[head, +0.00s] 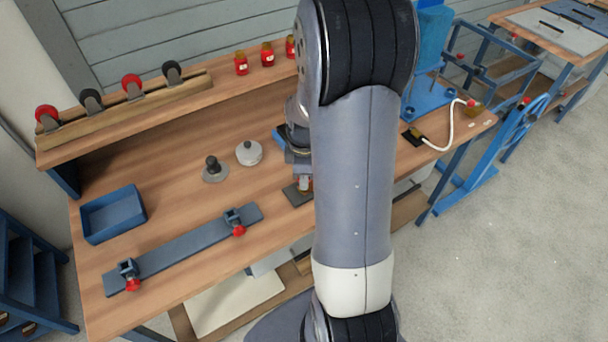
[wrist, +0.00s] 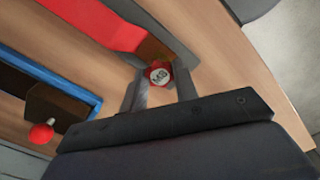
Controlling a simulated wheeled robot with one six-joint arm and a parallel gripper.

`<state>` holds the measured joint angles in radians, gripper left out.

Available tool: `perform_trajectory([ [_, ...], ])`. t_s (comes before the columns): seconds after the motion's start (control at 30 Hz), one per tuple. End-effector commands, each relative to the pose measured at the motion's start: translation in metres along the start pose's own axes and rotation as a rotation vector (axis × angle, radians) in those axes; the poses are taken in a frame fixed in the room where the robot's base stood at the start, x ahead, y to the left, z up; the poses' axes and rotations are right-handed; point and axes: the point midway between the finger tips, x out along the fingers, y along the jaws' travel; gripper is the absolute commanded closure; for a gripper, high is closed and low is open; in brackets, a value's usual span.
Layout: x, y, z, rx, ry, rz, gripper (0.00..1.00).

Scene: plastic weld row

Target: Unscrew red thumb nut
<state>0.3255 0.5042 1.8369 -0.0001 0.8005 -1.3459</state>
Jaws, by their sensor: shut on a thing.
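The red thumb nut (wrist: 158,74), with a pale top marked "M8", sits between my fingertips in the wrist view. My gripper (wrist: 160,88) is shut on it, one finger on each side. Just beyond it is a brown block (wrist: 154,47) at the end of a red bar (wrist: 95,18). In the head view my gripper (head: 304,184) is low over a small dark plate (head: 294,196) on the bench, largely hidden behind my arm. The nut cannot be made out there.
A grey bar (head: 185,246) with two red-knobbed clamps lies on the bench (head: 175,190), near a blue tray (head: 112,214). A dark knob (head: 212,168) and a white round piece (head: 249,152) stand farther back. In the wrist view, a red ball knob (wrist: 42,132) is left of my gripper.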

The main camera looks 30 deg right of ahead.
Motion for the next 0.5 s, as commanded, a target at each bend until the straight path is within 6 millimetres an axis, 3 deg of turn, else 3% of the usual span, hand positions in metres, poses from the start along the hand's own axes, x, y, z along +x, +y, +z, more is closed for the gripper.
perform_trajectory([
  [0.5, -0.023, 0.0, 0.0, 0.001, 0.0, 0.001, 0.92],
])
